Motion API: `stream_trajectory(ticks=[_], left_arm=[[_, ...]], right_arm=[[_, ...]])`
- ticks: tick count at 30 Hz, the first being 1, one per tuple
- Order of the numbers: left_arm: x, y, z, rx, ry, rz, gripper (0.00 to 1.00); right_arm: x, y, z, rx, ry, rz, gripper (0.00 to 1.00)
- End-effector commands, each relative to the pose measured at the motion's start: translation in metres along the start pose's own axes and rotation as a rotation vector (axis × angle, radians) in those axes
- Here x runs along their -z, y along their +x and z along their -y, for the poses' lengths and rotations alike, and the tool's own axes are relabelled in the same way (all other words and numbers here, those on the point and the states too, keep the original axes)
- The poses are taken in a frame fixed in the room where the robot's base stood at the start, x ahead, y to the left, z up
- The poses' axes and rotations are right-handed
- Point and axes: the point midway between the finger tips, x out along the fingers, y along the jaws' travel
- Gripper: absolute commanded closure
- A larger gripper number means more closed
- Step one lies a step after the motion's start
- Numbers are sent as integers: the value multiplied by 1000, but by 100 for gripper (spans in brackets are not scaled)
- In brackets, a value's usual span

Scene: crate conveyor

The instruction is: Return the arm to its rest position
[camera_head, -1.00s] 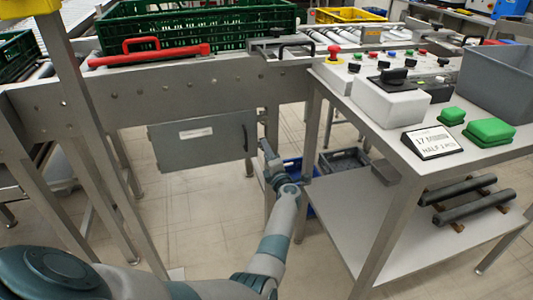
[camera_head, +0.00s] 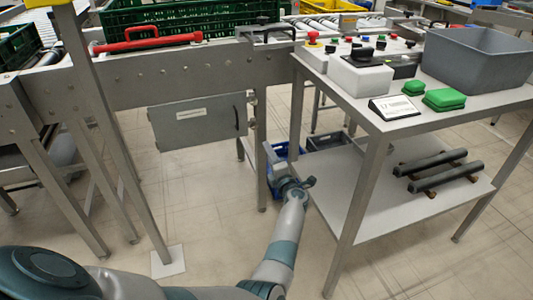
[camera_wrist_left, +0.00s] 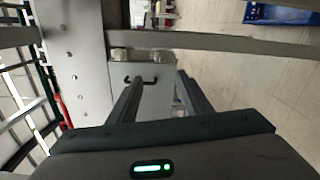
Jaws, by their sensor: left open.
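My left arm reaches up from the bottom of the head view, and its gripper (camera_head: 274,165) is at the far end, small and partly hidden by the wrist. It is below and to the right of the grey cabinet (camera_head: 197,121) under the conveyor, apart from it in the picture. In the left wrist view the two dark fingers of my left gripper (camera_wrist_left: 158,92) stand apart with nothing between them. The cabinet's dark handle (camera_wrist_left: 140,79) shows beyond the fingers. My right gripper is not in view.
The steel conveyor frame (camera_head: 105,92) carries a green crate (camera_head: 190,20) and a red bar (camera_head: 148,41). The control table (camera_head: 372,118) stands at right with a lower shelf (camera_head: 360,205). A blue bin (camera_head: 279,150) is on the floor beyond the gripper. Floor at centre is clear.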

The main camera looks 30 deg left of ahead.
Motion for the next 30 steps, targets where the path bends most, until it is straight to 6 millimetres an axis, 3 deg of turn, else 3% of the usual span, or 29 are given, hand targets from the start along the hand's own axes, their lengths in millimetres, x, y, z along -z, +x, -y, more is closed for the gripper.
stream_trajectory(ticks=[23, 30], left_arm=[[0, -3, 0, -5, 9, 8, 55], [2, -17, -7, -69, 137, 138, 55]], right_arm=[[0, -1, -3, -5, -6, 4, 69], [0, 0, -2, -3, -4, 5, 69]])
